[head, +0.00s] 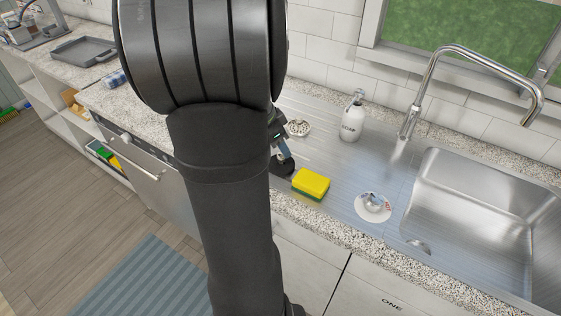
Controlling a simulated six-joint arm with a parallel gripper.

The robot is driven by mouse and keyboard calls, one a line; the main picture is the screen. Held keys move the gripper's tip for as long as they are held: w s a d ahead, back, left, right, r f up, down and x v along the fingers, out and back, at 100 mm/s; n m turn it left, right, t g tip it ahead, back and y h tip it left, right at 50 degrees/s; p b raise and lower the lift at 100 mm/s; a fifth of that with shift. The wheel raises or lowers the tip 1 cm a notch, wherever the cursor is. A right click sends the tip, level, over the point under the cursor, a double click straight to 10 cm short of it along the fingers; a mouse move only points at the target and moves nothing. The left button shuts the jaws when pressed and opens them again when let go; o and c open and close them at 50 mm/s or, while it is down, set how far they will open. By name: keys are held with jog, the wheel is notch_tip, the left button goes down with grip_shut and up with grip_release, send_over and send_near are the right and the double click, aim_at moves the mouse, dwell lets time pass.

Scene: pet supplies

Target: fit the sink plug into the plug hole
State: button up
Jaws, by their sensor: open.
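My gripper (282,152) is mostly hidden behind my own arm; only part of it shows, low over the left end of the steel drainer, and it is open. A dark, round, flat thing (284,168), which looks like the sink plug, lies at its fingertips; I cannot tell whether they touch. The steel sink basin (480,205) is at the right. A round metal fitting (418,246), which may be the plug hole, shows partly at the basin's near left side, cut off by the rim.
A yellow and green sponge (311,184) lies right of the dark thing. A metal strainer (299,128) and a soap bottle (352,117) stand behind. A white disc with a shiny metal piece (373,206) lies left of the basin. The tap (412,118) arches over the basin.

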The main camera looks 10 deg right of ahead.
jog(key=shift+a+f+x, duration=0.1)
jog(key=shift+a+x, duration=0.1)
jog(key=shift+x, duration=0.75)
jog(key=shift+a+f+x, duration=0.1)
jog(key=shift+a+x, duration=0.1)
jog(key=shift+x, duration=0.75)
jog(key=shift+a+x, duration=0.15)
jog(key=shift+x, duration=0.8)
grip_shut()
